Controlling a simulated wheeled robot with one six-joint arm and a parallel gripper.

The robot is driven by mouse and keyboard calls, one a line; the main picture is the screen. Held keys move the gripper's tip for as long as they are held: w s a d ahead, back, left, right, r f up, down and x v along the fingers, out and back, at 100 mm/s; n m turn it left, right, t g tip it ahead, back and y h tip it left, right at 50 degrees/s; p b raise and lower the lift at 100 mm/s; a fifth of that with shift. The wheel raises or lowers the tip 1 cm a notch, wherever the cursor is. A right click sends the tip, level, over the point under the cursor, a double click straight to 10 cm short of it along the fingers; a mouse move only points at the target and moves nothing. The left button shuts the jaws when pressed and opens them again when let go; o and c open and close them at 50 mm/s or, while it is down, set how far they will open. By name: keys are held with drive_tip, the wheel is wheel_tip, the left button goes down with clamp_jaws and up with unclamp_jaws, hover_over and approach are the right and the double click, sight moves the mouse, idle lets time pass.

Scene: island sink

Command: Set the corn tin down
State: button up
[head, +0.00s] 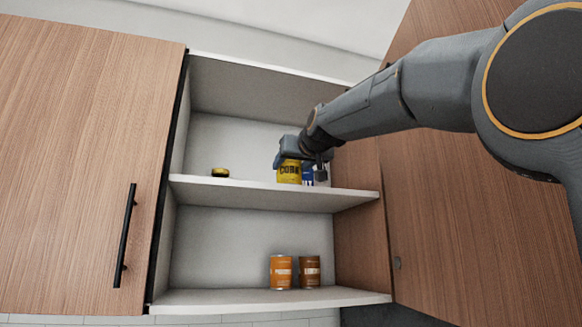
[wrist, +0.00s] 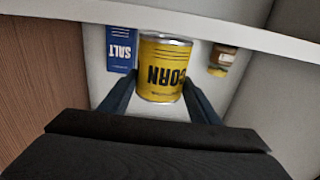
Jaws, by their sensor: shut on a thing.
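The yellow corn tin (head: 289,172) is upright inside the open cabinet, at the upper shelf (head: 240,189). My gripper (head: 302,160) reaches in from the right and is shut on it. In the wrist view, which is upside down, the two fingers hold the sides of the corn tin (wrist: 163,72), and its lower end is close to the shelf board (wrist: 200,25). I cannot tell whether its base touches the shelf.
A blue salt box (head: 307,176) stands just right of the tin. A short dark jar with a yellow band (head: 220,172) stands left, with free shelf between. Two orange-brown tins (head: 281,271) (head: 309,271) stand on the lower shelf. Open doors flank the cabinet.

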drive_tip(key=shift+f, duration=0.25)
drive_tip(key=o, duration=1.5)
drive_tip(key=shift+f, duration=0.15)
drive_tip(key=shift+c, duration=0.2)
drive_tip(key=shift+s+d, duration=0.1)
drive_tip(key=shift+s, duration=0.15)
drive_tip(key=b+v, duration=0.5)
drive_tip(key=v, duration=0.6)
drive_tip(key=shift+s, duration=0.25)
